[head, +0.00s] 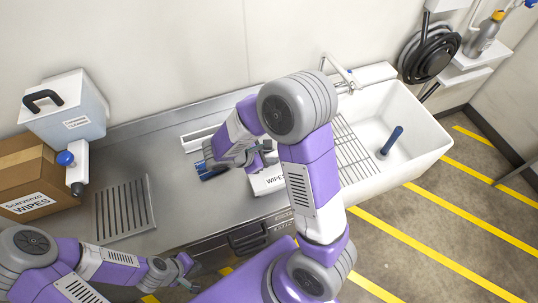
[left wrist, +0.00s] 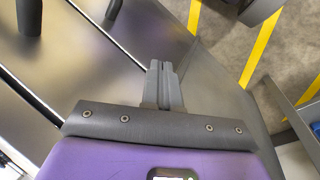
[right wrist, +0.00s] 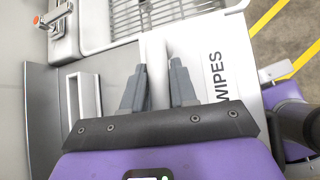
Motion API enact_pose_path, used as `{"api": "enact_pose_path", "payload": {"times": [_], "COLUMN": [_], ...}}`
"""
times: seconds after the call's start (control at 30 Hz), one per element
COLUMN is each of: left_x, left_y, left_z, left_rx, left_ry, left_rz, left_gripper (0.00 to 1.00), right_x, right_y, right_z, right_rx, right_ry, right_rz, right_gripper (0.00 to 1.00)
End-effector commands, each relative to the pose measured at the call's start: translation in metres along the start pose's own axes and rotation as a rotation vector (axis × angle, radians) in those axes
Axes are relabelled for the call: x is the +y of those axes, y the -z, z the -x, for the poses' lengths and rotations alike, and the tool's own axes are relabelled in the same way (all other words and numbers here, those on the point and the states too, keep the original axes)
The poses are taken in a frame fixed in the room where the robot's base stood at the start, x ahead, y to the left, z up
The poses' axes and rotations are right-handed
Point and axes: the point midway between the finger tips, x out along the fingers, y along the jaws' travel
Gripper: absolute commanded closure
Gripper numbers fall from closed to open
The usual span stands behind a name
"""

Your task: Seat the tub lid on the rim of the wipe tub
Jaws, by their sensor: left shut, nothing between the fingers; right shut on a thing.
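The white wipe tub (head: 268,184), lettered WIPES, stands on the steel counter, partly hidden by my right arm. In the right wrist view the white WIPES tub (right wrist: 222,85) is just to the right of the fingers. My right gripper (head: 264,154) is beside the tub's back side. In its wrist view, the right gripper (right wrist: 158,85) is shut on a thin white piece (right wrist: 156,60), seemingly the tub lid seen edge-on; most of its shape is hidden. My left gripper (head: 188,268) is shut and empty at the counter's front edge, its fingers (left wrist: 165,68) together.
A Wipes carton (head: 35,178), a white container with a black handle (head: 68,112) and a blue-topped bottle (head: 76,168) stand at left. A slotted drain plate (head: 125,208) lies in front. The sink (head: 400,140) with a wire rack (head: 352,150) is at right.

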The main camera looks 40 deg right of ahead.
Motion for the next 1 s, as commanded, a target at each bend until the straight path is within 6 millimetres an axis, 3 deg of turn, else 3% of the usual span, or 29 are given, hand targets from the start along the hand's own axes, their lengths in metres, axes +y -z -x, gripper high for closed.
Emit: {"api": "enact_pose_path", "payload": {"times": [0.77, 0.8, 1.0], "left_x": [-0.006, -0.006, -0.006], "left_y": [0.001, 0.001, 0.001], "left_z": [-0.017, -0.016, -0.016], "left_rx": [0.000, 0.000, 0.000], "left_ry": [0.000, 0.000, 0.000], "left_rz": [0.000, 0.000, 0.000], "left_gripper": [1.00, 1.00, 1.00], "right_x": [-0.004, -0.004, -0.004], "right_y": [0.014, 0.014, 0.013], "right_z": [-0.014, -0.014, -0.013], "right_rx": [-0.001, 0.000, 0.000], "right_ry": [-0.001, 0.000, 0.000], "right_rz": [0.000, 0.000, 0.000], "right_gripper": [1.00, 0.70, 0.43]}}
